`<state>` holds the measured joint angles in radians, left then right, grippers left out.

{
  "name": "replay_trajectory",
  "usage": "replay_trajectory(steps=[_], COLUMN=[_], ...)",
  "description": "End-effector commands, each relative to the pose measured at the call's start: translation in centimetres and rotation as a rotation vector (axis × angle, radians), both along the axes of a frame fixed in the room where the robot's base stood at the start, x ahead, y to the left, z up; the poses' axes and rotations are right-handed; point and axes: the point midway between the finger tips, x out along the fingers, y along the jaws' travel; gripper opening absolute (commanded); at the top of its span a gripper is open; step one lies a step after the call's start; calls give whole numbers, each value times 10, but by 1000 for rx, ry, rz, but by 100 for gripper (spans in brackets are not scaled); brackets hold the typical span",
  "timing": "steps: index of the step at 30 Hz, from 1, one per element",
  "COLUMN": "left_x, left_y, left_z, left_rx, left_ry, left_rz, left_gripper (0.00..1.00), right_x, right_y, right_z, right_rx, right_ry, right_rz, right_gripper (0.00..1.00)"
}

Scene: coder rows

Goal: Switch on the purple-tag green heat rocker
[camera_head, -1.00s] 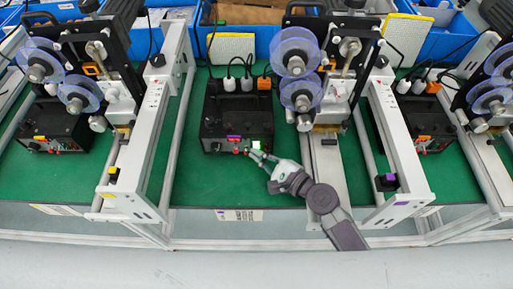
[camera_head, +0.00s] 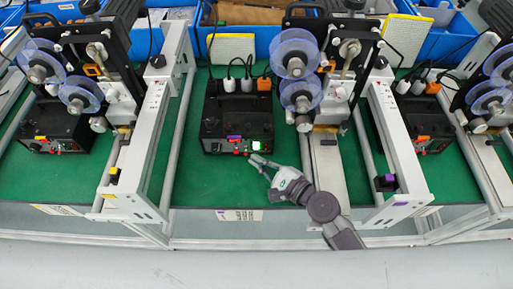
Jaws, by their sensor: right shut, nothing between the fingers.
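The black control box (camera_head: 213,128) in the middle carries a purple tag (camera_head: 234,137) on its front. Just right of the tag, the green heat rocker (camera_head: 256,145) shows bright green, as if lit. Small red parts sit along the box's lower front edge. My right gripper (camera_head: 253,160) is shut and empty. Its fingertips are just below and in front of the rocker, seemingly apart from it. My left gripper is not in view.
Similar boxes stand at left with a yellow tag (camera_head: 41,138) and at right with an orange tag (camera_head: 424,138). Metal rails and machines with blue-rimmed reels (camera_head: 294,52) flank the middle box. Green mat (camera_head: 195,180) in front of it is clear.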

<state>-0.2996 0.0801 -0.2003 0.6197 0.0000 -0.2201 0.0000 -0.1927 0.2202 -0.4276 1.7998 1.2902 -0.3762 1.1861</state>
Motion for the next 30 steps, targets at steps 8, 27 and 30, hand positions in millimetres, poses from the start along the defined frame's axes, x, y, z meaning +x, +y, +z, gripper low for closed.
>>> replay_trajectory(steps=[8, 27, 30], left_x=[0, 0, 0], left_y=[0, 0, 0], left_z=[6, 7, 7], left_rx=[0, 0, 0], left_ry=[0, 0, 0], left_rz=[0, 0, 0], left_gripper=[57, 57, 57], right_x=[-29, -45, -45], right_y=[0, 0, 0], right_z=[4, 7, 7], right_rx=[1, 1, 1], right_ry=[3, 1, 1], right_rz=[1, 0, 0], right_gripper=[0, 0, 0])
